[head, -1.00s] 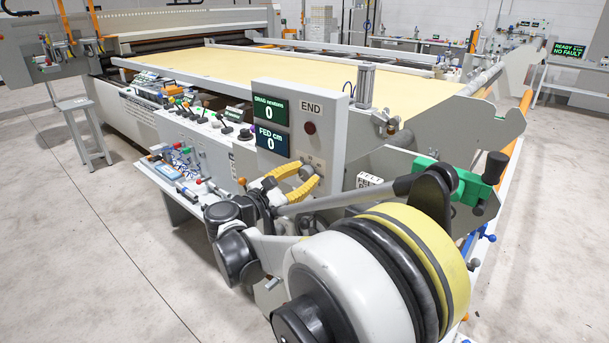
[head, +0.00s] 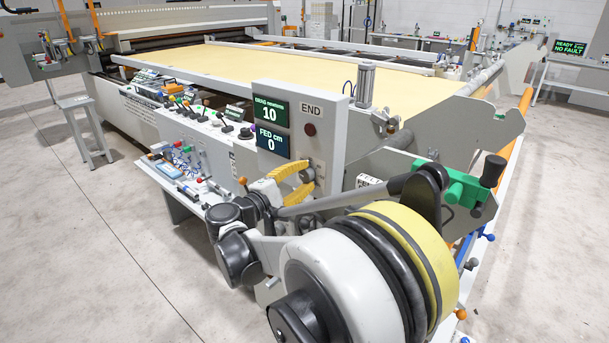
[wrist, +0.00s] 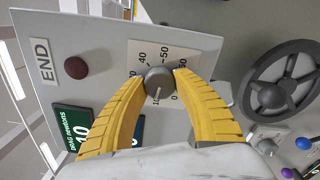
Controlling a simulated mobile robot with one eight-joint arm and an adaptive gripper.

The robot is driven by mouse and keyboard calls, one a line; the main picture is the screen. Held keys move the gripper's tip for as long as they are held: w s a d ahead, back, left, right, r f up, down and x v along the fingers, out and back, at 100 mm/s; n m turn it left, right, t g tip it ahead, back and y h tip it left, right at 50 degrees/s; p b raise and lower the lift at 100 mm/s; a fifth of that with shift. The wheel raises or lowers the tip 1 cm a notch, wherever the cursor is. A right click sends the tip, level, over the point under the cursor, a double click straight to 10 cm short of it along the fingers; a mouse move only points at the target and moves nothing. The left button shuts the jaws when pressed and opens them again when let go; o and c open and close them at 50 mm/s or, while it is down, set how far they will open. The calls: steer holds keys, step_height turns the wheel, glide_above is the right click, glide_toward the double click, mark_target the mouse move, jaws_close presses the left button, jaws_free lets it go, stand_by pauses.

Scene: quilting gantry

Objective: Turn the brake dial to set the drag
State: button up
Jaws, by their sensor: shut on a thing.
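The brake dial (wrist: 160,90) is a round grey knob with a white pointer line, set on a pale scale plate with numbers such as 40 and 50. My gripper (wrist: 160,78) has yellow fingers shut on the dial from both sides in the wrist view. In the head view my gripper (head: 304,176) reaches the grey END panel (head: 330,130), and the dial is mostly hidden there. The drag display (head: 269,112) reads 10 newtons, and the fed display (head: 272,142) below it reads 0 cm.
A dark red button (wrist: 76,68) sits by the END label. A grey handwheel (wrist: 283,82) is close to my gripper's right in the wrist view. A bench of small tools (head: 185,165) stands left of the panel. The yellow quilting bed (head: 260,65) lies behind.

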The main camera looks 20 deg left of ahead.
steer(key=m, duration=0.5)
steer(key=shift+m, duration=0.3)
steer(key=shift+r+m+p, duration=0.1)
steer(key=shift+m+p, duration=0.25)
steer(key=shift+m, duration=1.95)
steer(key=o, duration=1.2)
steer(key=shift+w, duration=0.1)
steer(key=shift+c, duration=0.2)
steer(key=v, duration=1.2)
